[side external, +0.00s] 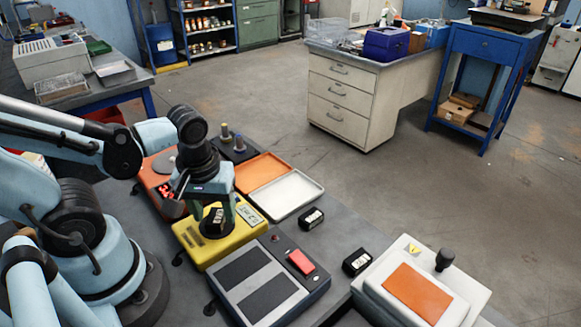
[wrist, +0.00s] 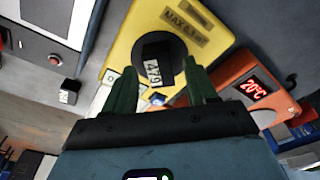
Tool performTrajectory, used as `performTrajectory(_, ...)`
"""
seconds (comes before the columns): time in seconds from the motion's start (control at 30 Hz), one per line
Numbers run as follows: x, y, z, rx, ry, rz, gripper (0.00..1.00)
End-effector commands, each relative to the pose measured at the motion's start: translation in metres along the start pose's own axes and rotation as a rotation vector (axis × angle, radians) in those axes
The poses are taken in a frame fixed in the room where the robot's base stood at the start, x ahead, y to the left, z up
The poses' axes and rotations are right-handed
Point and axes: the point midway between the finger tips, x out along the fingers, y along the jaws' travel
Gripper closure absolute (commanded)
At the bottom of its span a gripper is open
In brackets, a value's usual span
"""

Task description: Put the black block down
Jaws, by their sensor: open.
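A black block (wrist: 153,50) with a white label rests on the round dark pan (wrist: 170,75) of the yellow scale (wrist: 120,42). In the side external view the block (side external: 215,215) stands on the yellow scale (side external: 240,240), partly hidden by my gripper (side external: 209,207). In the wrist view my gripper (wrist: 161,68) is open, with its green fingers to either side of the block and gaps between them and it. Whether the fingers still reach down level with the block is hard to tell.
Two other labelled black blocks stand on the bench, one by the white tray (side external: 285,194) and one (side external: 356,262) near the white device with an orange top (side external: 415,290). A grey device with a red button (side external: 301,262) is in front of the scale. An orange device (wrist: 240,85) shows 20°C.

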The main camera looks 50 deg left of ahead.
Motion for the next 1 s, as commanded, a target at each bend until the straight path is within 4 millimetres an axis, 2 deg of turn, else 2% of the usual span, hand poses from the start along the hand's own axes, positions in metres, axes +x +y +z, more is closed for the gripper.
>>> performTrajectory(0.37, -0.031, 0.0, 0.001, 0.001, 0.0, 0.0, 0.43)
performTrajectory(1.0, -0.107, 0.0, 0.0, 0.001, -0.001, -0.001, 0.43)
